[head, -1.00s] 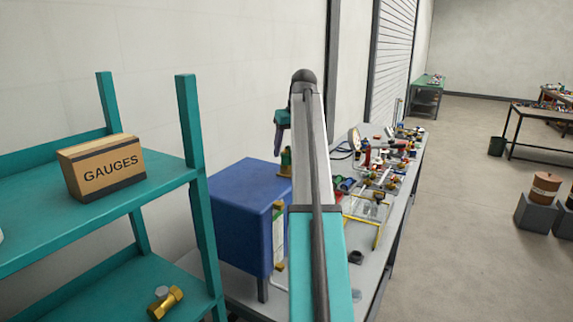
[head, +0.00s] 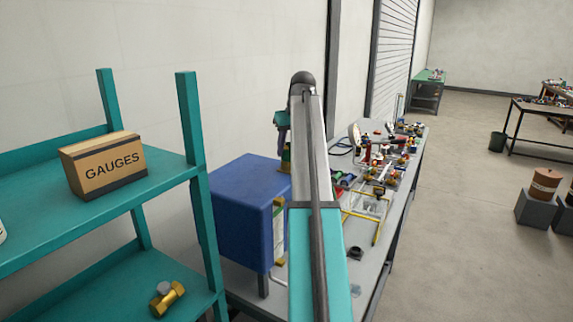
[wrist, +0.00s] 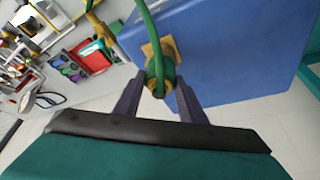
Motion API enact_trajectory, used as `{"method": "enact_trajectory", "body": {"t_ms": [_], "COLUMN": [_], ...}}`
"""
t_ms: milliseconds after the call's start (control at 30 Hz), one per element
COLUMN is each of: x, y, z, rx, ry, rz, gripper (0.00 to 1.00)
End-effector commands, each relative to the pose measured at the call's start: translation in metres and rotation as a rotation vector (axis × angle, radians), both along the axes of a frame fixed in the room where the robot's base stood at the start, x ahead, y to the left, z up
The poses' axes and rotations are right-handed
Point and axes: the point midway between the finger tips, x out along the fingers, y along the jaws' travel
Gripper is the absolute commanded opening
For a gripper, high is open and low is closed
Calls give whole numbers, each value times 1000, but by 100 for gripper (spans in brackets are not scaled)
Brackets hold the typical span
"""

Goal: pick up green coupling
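The green coupling (wrist: 160,75) is a brass fitting with green parts, and a green hose loops up from it. It sits against the side of a blue box (wrist: 215,60) in the wrist view. My gripper (wrist: 160,88) is open, with one dark finger on each side of the coupling's near end. A gap shows between the left finger and the coupling; contact on the right is unclear. In the head view my gripper (head: 282,122) is mostly hidden behind my arm, just above a small green and brass piece (head: 286,160) beside the blue box (head: 243,205).
A long grey bench (head: 368,285) carries many fittings, gauges and a yellow-legged frame (head: 376,232) right of my arm. A teal shelf (head: 165,185) with a GAUGES box (head: 102,165) and a brass bolt (head: 167,298) stands at left.

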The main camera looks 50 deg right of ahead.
Motion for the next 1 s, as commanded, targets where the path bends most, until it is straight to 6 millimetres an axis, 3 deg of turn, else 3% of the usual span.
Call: {"method": "enact_trajectory", "body": {"t_ms": [33,100,567,1000], "x": [0,0,0,1], "y": [0,0,-2,-2], "z": [0,0,6,35], "rx": [-1,-1,-2,-1], "ry": [0,0,-1,-1], "rz": [0,0,-2,-1], "gripper": [21,10,9,9]}}
